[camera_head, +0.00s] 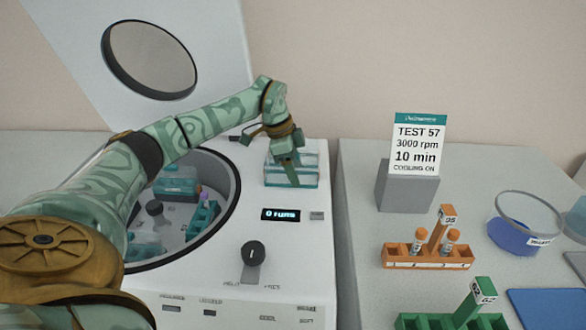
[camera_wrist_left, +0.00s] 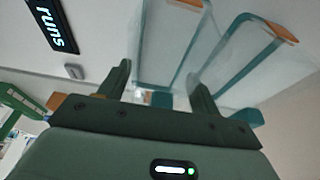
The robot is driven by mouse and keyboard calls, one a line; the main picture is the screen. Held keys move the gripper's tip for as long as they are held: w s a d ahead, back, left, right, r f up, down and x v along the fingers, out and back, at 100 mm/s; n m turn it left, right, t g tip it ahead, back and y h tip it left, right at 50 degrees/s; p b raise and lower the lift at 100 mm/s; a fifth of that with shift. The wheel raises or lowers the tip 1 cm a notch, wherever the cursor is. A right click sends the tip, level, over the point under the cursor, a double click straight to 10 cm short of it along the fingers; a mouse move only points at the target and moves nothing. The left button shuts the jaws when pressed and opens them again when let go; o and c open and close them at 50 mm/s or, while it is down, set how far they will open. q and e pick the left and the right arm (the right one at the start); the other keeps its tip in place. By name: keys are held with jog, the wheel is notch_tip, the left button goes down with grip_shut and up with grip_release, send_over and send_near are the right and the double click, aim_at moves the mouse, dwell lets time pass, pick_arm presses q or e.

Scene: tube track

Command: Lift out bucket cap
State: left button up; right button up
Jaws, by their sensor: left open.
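Clear bucket caps with teal edges (camera_head: 306,179) stand on the centrifuge's white top, right of the bowl. Two of them show in the left wrist view, one nearer the middle (camera_wrist_left: 148,50) and one at the right (camera_wrist_left: 226,72), with orange pieces at the edge. My left gripper (camera_head: 288,172) is open and points down at these caps, a finger overlapping them in the head view. Its two fingers in the left wrist view (camera_wrist_left: 160,82) are apart; I cannot tell whether they touch a cap. In the bowl, a teal bucket (camera_head: 202,220) holds a purple-topped tube. My right gripper is out of view.
The centrifuge lid (camera_head: 205,35) stands open behind my left arm. A dark knob (camera_head: 253,254) and lit display (camera_head: 281,215) are on the front.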

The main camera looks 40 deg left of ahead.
pick_arm(q)
jog(key=shift+r, duration=0.1)
jog(key=c, duration=0.7)
jog(key=shift+s, duration=0.1)
jog(key=shift+r+p, duration=0.3)
jog(key=shift+r, duration=0.3)
notch_tip(320, 180, up, 3)
jog(key=shift+s+f+p, duration=0.1)
jog(key=shift+p, duration=0.5)
jog(key=s+d+r+p, duration=0.1)
jog(key=s+d+r, duration=0.1)
jog(key=s+r, duration=0.1)
jog(key=s+d+r, duration=0.2)
jog(key=s+r, duration=0.1)
jog(key=s, duration=0.2)
jog(key=s+d+r+p, duration=0.1)
jog(key=s+d+r, duration=0.1)
jog(key=s+r, duration=0.1)
jog(key=shift+s+d+p, duration=0.3)
jog(key=shift+s+d, duration=0.1)
jog(key=shift+s, duration=0.1)
